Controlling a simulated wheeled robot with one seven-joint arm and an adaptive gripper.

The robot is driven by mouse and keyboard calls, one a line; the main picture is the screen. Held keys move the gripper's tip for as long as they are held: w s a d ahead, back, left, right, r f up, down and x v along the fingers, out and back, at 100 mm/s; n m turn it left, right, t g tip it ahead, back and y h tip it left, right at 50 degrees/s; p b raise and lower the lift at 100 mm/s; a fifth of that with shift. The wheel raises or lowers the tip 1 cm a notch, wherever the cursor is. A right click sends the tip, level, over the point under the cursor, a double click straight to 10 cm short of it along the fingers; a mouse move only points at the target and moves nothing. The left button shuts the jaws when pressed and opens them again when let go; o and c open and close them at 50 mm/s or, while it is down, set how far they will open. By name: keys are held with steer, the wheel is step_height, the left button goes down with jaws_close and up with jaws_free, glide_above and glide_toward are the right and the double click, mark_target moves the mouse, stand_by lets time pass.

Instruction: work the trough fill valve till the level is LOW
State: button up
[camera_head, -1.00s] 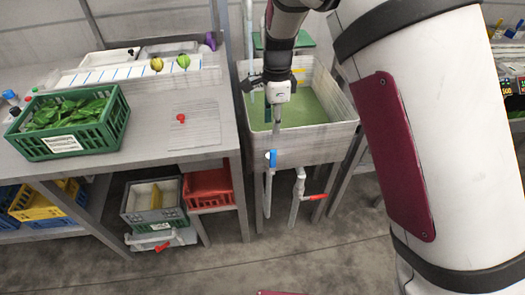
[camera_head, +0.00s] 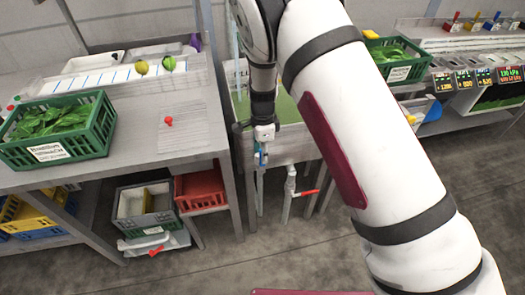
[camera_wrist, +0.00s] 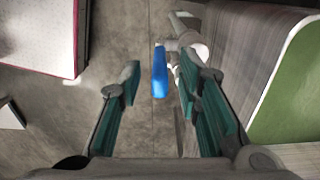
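The trough (camera_head: 297,146) stands right of the bench with green water inside, and its wall also shows in the wrist view (camera_wrist: 232,50). A blue valve handle (camera_head: 257,159) sits on a pipe at the trough's front; it also shows in the wrist view (camera_wrist: 160,72). My gripper (camera_head: 262,150) is down at the trough's front by this handle. In the wrist view my gripper (camera_wrist: 159,66) is open, with the blue handle between the fingers and a gap to each. A red valve handle (camera_head: 307,193) is on a lower white pipe. My arm hides much of the trough.
Below are a grey crate (camera_head: 121,202) and a red crate (camera_head: 200,190). Displays (camera_head: 478,77) stand at right. The front floor is clear.

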jaws_close()
steer(key=shift+w+d, duration=0.1)
steer(key=shift+d, duration=0.05)
steer(key=w+d+f+g+y+b, duration=0.1)
steer(key=d+f+g+y+b, duration=0.1)
steer(key=d+f+y+b, duration=0.3)
steer(key=w+d+f+g+y+b, duration=0.2)
steer(key=d+f+y+b, duration=0.3)
steer(key=y+b, duration=0.7)
steer(key=shift+f+g+b, duration=0.5)
steer(key=shift+f+b, duration=0.05)
steer(key=shift+b, duration=1.25)
steer(key=shift+s, duration=0.1)
